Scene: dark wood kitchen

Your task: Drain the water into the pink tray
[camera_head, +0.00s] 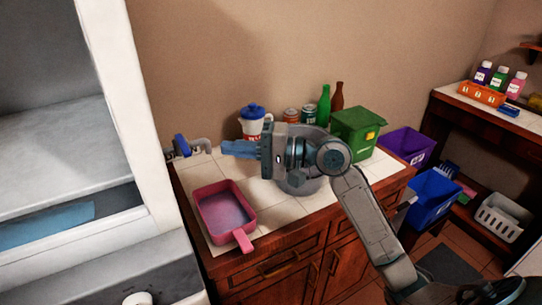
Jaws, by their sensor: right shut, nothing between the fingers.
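The pink tray (246,240), a square pan with a handle toward the front, sits on the left part of the tiled counter. Its inside looks greyish purple, and I cannot tell whether it holds water. A small grey tap (202,145) with a blue handle (182,146) is behind the tray, at the counter's back left. No stream of water shows at its spout. My right gripper (226,147) points left above the counter, its blue fingers shut and empty. Its tips are just right of the tap's spout, apparently not touching it. My left gripper is not in view.
A white jug with a blue lid (253,112), small cans (291,115), bottles (324,105) and a green bin (358,132) stand along the back. A grey round basin (303,187) is partly hidden under my right arm. A white-framed open cabinet (125,110) borders the left.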

